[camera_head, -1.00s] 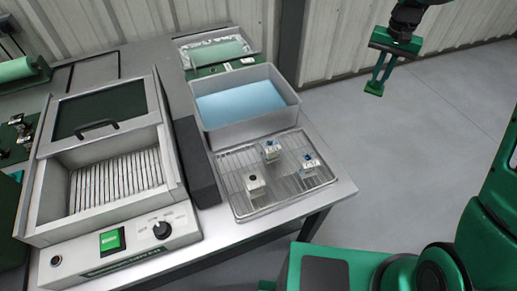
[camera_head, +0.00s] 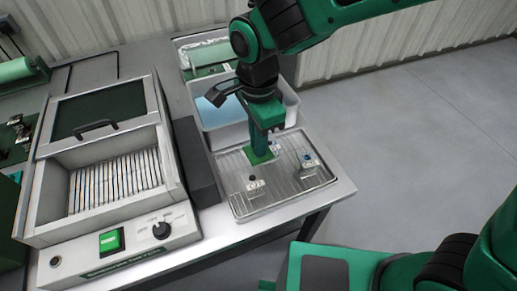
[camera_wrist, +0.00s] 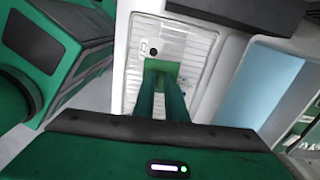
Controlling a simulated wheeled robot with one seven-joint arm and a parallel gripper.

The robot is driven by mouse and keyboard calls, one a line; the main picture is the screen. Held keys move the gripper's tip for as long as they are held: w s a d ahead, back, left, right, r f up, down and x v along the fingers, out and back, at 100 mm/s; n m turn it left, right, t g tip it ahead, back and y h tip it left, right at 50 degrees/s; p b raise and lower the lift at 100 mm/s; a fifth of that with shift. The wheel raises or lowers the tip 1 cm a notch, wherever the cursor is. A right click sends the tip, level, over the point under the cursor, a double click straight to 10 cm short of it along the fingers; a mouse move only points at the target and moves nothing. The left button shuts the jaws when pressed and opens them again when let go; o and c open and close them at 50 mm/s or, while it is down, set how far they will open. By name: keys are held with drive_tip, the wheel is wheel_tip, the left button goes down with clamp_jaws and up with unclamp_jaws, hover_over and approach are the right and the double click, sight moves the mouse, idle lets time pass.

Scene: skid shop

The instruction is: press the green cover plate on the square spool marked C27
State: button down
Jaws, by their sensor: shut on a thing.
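My gripper (camera_head: 263,148) points down over the wire drying tray, shut on a green cover plate (camera_head: 258,158). In the wrist view the plate (camera_wrist: 160,66) sits between the fingertips. Three small white square spools stand on the tray: one with a black top (camera_head: 253,184) at the front left, one with a blue top (camera_head: 308,161) at the right, and a back one (camera_head: 275,141) partly hidden by the gripper. The markings are too small to read, so I cannot tell which is C27. I cannot tell whether the plate touches a spool.
The wire tray (camera_head: 285,200) lies at the bench's right end. A grey tub of blue liquid (camera_head: 291,108) is behind it. A dark block (camera_head: 196,165) and a heater-like machine with a green switch (camera_head: 111,241) stand to the left. Open floor is to the right.

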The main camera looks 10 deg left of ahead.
sight(252, 163)
drive_tip(key=s, duration=0.3)
drive_tip(key=shift+s+a+f+m, duration=0.15)
drive_tip(key=shift+a+m, duration=0.15)
drive_tip(key=shift+a, duration=0.05)
drive_tip(key=shift+f, duration=2.85)
drive_tip(key=shift+s, duration=0.1)
drive_tip(key=shift+f, duration=0.65)
drive_tip(key=c, duration=1.7)
unclamp_jaws()
drive_tip(key=o, duration=0.4)
